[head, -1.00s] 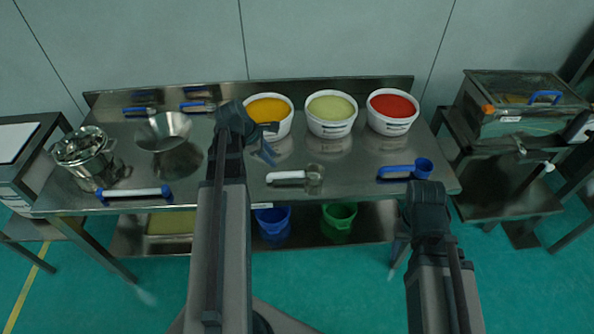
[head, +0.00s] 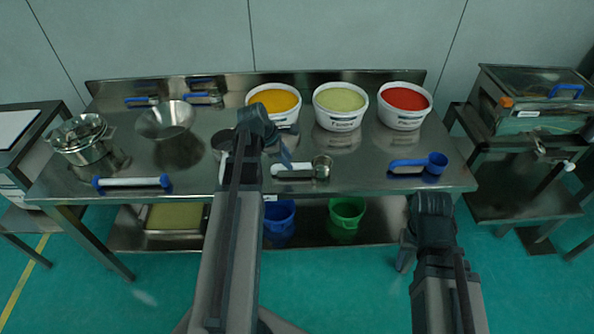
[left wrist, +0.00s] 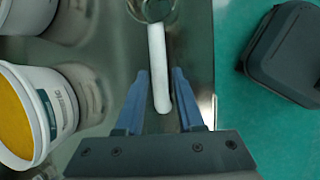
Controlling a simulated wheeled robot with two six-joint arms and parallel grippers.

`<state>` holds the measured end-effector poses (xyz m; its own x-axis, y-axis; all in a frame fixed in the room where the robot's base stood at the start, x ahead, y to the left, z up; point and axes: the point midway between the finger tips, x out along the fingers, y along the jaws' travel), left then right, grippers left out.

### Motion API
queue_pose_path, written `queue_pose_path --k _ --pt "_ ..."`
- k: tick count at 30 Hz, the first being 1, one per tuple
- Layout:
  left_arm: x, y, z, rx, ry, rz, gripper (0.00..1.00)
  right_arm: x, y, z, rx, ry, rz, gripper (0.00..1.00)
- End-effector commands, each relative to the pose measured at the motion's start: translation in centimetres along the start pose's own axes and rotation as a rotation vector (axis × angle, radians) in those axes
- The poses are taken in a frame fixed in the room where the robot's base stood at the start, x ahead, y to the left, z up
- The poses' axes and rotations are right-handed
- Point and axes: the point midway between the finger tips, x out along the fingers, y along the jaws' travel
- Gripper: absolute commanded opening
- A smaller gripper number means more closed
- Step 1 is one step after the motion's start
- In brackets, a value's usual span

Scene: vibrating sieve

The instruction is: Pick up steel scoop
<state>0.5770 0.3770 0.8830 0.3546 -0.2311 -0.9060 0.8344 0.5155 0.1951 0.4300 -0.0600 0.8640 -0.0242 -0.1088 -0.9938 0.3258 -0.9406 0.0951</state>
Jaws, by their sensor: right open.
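The steel scoop lies near the table's front edge, with a small steel cup (head: 321,166) and a white handle (head: 293,171). In the left wrist view its handle (left wrist: 158,65) points down between my left fingers, and its cup (left wrist: 157,9) is cut by the top edge. My left gripper (head: 284,157) is open, just above the handle's end; the fingers (left wrist: 160,100) stand apart with a gap on both sides of the handle. My right gripper (head: 430,203) is in front of the table's right part, empty, its fingers mostly hidden by its own arm.
Tubs of yellow (head: 273,103), pale green (head: 339,107) and red powder (head: 404,104) stand behind the scoop. A blue scoop (head: 420,164) lies to the right. A steel bowl (head: 166,120), pots (head: 83,140) and a white-blue rod (head: 132,182) are to the left.

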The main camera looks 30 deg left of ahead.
Motion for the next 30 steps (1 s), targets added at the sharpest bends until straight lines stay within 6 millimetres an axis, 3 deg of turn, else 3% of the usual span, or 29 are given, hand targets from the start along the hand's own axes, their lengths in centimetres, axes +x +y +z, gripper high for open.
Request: queue_pose_path --k 13,23,29,30 --pt "4.8 0.1 -0.3 0.001 0.0 0.0 0.37 4.4 -0.4 -0.3 0.0 0.0 0.0 0.5" --pt "5.1 0.2 -0.1 0.0 0.0 0.0 0.37 4.6 -0.4 -0.3 0.0 0.0 0.0 0.5" --pt "5.1 0.2 -0.1 0.0 0.0 0.0 0.01 4.6 -0.4 -0.3 0.0 0.0 0.0 0.5" --pt "5.1 0.2 -0.1 0.0 0.0 0.0 0.0 4.6 -0.4 -0.3 0.0 0.0 0.0 0.5"
